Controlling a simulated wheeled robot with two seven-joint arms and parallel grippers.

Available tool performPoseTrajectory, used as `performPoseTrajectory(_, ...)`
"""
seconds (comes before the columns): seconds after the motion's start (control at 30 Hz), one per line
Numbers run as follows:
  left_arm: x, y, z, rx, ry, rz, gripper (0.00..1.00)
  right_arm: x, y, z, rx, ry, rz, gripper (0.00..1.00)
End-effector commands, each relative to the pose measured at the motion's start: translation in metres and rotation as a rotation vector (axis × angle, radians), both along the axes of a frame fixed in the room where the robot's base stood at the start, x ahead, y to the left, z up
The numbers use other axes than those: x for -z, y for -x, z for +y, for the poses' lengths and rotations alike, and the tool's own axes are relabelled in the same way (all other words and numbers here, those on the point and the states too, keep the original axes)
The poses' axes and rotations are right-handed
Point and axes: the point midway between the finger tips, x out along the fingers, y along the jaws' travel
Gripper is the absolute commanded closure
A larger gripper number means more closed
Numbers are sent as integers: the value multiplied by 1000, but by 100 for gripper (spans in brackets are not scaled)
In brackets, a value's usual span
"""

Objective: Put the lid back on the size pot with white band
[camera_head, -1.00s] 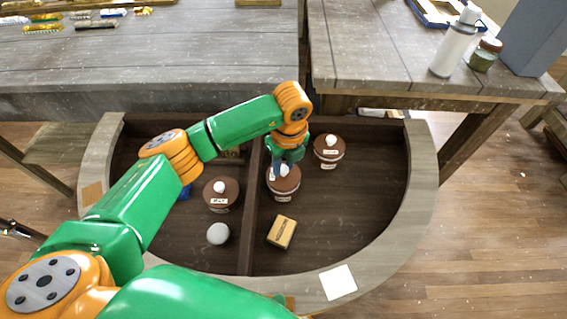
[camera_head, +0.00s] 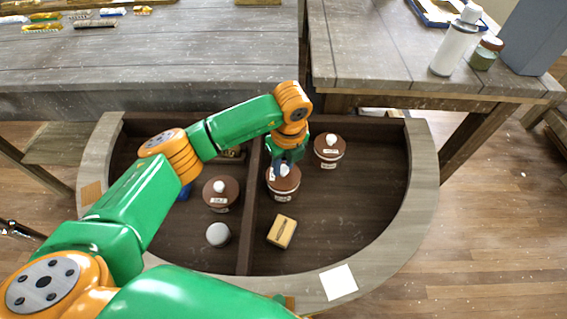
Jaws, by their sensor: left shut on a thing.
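Three pots with brown lids and white knobs stand in the half-round wooden tray: a left pot (camera_head: 229,189), a middle pot (camera_head: 291,184) and a right pot (camera_head: 332,155). The middle pot has a pale band below its lid, and its lid appears to sit level on it. My left gripper (camera_head: 283,169) is over this middle pot, pointing down, shut on the lid's knob. The fingers hide part of the knob and lid. I cannot tell whether the lid is fully seated. My right gripper is not in view.
A divider (camera_head: 249,225) splits the tray. A small tan box (camera_head: 282,231) lies in front of the middle pot, and a grey-white ball (camera_head: 218,234) lies left of the divider. A blue thing (camera_head: 185,192) is partly hidden by my arm.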

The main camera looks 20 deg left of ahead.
Motion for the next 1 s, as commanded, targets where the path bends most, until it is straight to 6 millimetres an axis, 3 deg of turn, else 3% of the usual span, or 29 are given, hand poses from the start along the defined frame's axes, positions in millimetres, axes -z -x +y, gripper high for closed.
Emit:
performPoseTrajectory(0.27, 0, 0, 0, 0, 0, 0, 100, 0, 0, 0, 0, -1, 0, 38)
performPoseTrajectory(0.3, 0, 0, 0, 0, 0, 0, 65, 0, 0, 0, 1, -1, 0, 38)
performPoseTrajectory(0.43, 0, 0, 0, 0, 0, 0, 33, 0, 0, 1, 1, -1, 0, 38)
performPoseTrajectory(0.67, 0, 0, 0, 0, 0, 0, 30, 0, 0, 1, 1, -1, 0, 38)
performPoseTrajectory(0.77, 0, 0, 0, 0, 0, 0, 3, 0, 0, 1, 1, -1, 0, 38)
performPoseTrajectory(1.0, 0, 0, 0, 0, 0, 0, 3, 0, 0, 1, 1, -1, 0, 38)
